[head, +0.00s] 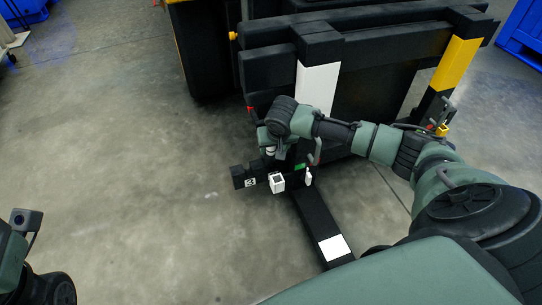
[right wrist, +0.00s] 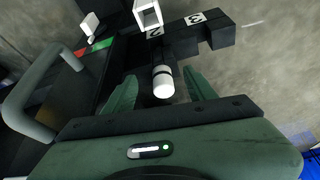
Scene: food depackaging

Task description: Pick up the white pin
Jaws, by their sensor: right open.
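In the right wrist view a white pin (right wrist: 163,84), a rounded cylinder with a dark band, stands out from the black fixture (right wrist: 228,36). My right gripper (right wrist: 158,92) is open, its two green fingers on either side of the pin with a gap showing at each side. How deep the pin sits between them is hard to tell. In the head view my right gripper (head: 276,152) is over the fixture's far side and mostly hidden by its own wrist. Only parts of my left arm show at the lower left; its gripper is out of sight.
A white open square holder (head: 277,183) and a small white bottle-shaped piece (head: 308,178) stand beside the pin on the black fixture. Number labels (head: 250,183) mark its blocks. A large black frame (head: 375,75) rises behind. The floor to the left is clear.

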